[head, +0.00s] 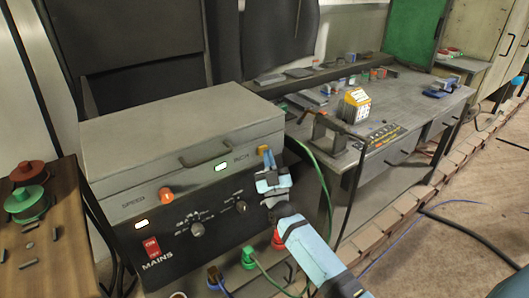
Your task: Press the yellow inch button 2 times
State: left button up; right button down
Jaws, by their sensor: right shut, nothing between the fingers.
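The grey and black control box (180,125) stands at the left with its front panel facing me. A small yellow part, which looks like the inch button (262,149), shows at the right end of the panel beside the INCH label. My right gripper (268,164) is shut and empty, with its tips at or just in front of this yellow part and covering some of it. I cannot tell whether the tips touch it or whether it is pushed in. My left gripper is not in view.
A steel workbench (425,110) stands behind at right. Red and green reels (25,203) sit at far left.

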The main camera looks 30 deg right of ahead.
jog(key=shift+w, duration=0.2)
dwell(0.5)
jog(key=shift+s+p, duration=0.5)
jog(key=shift+s, duration=0.45)
jog(key=s, duration=0.1)
jog(key=s+p, duration=0.1)
jog(key=s, duration=0.1)
jog(key=s+p, duration=0.1)
jog(key=s, duration=0.1)
jog(key=shift+d, duration=0.25)
dwell(2.1)
